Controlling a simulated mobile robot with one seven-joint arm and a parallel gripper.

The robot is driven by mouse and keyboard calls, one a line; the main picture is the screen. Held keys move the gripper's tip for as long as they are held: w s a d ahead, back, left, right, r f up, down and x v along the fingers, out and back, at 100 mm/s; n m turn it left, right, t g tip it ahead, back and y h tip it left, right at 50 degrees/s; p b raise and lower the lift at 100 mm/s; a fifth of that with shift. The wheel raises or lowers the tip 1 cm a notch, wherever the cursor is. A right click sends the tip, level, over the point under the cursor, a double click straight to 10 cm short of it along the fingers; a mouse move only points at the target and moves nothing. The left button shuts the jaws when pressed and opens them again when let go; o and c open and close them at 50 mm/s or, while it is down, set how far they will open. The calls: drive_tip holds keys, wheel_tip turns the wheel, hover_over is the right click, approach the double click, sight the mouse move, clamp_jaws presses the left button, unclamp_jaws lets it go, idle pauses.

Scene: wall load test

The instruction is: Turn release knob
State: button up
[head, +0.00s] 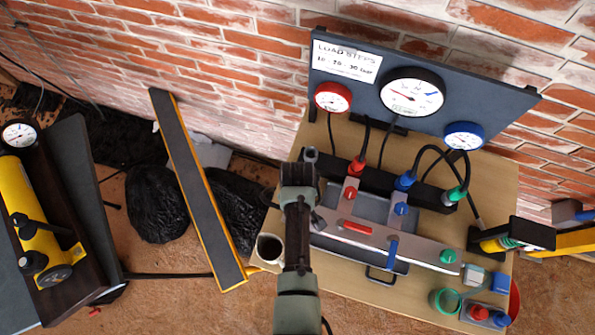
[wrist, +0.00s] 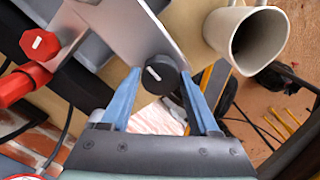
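A black round knob (wrist: 159,74) with a pale pointer mark sits at the end of a silver metal plate (wrist: 118,28) in the wrist view. No label shows whether it is the release knob. My gripper (wrist: 160,82) has two blue fingers, spread apart, one on each side of the knob. I cannot tell whether the tips touch it. In the head view the silver plate (head: 420,250) lies across the bench, and my arm covers its left end and hides the fingertips. The plate carries a red handle (head: 357,227), a blue lever (head: 392,250) and a green knob (head: 447,256).
A cream mug (head: 268,248) stands close left of my arm; it also shows in the wrist view (wrist: 246,36). Red, blue and green hose fittings line the dark block behind the plate. A gauge panel (head: 470,95) stands at the back. A green cup (head: 445,301) is front right.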

drive_tip(key=o, duration=0.3)
wheel_tip(320, 180, up, 13)
drive_tip(key=shift+b, duration=0.4)
idle(0.3)
idle(0.4)
